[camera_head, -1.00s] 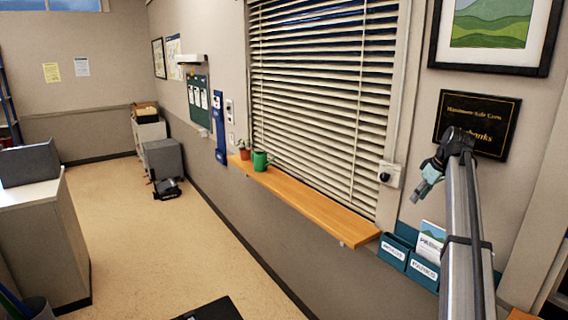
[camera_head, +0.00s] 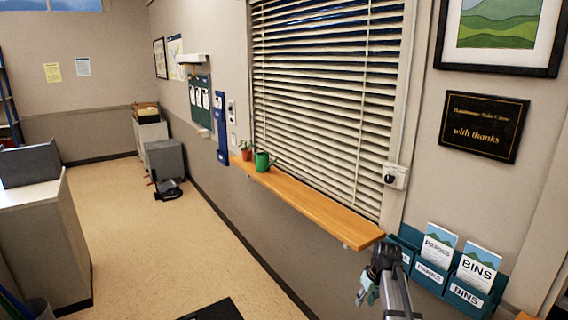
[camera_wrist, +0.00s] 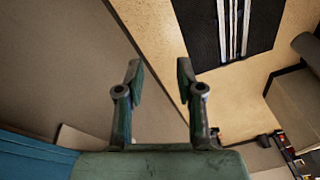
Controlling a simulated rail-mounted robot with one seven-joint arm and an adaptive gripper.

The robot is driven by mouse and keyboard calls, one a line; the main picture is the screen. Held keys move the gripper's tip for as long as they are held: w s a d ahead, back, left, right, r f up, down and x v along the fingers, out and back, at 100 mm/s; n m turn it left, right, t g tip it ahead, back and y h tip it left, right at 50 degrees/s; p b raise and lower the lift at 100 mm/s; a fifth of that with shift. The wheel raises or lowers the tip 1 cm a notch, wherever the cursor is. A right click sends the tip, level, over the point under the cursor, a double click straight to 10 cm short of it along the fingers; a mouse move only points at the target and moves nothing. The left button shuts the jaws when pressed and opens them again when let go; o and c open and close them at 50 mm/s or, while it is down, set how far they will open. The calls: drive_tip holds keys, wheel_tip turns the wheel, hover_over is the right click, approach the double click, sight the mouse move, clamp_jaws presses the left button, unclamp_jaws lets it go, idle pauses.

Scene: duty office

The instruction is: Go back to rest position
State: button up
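My gripper (camera_wrist: 158,85) is open and empty in the wrist view, its two fingers apart with only wall and floor beyond them. In the head view my gripper (camera_head: 366,288) is low at the lower right, partly behind my own arm. It hangs in front of the wall, below the right end of the wooden window shelf (camera_head: 318,208) and to the left of the leaflet holder. Nothing is seen held in it.
A green watering can (camera_head: 262,161) and a potted plant (camera_head: 246,150) stand on the far end of the shelf. The teal leaflet holder (camera_head: 432,275) with leaflets is on the wall close to my arm. The floor (camera_head: 165,240) in the middle is clear.

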drive_tip(key=s+a+f+m+g+h, duration=0.1)
drive_tip(key=s+a+f, duration=0.4)
drive_tip(key=s+f, duration=0.5)
drive_tip(key=s+a+f+m+g+h, duration=0.15)
drive_tip(key=s+a+f, duration=0.45)
drive_tip(key=s, duration=0.7)
drive_tip(key=s+f+g+b, duration=0.2)
drive_tip(key=s+f+g, duration=0.1)
drive_tip(key=s+f, duration=0.8)
drive_tip(key=s+f+g+b, duration=0.2)
drive_tip(key=s+f+g, duration=0.1)
drive_tip(key=s+f, duration=0.9)
drive_tip(key=s+y, duration=0.1)
drive_tip(key=s, duration=0.4)
drive_tip(key=shift+s+d+f, duration=0.15)
drive_tip(key=shift+d, duration=0.25)
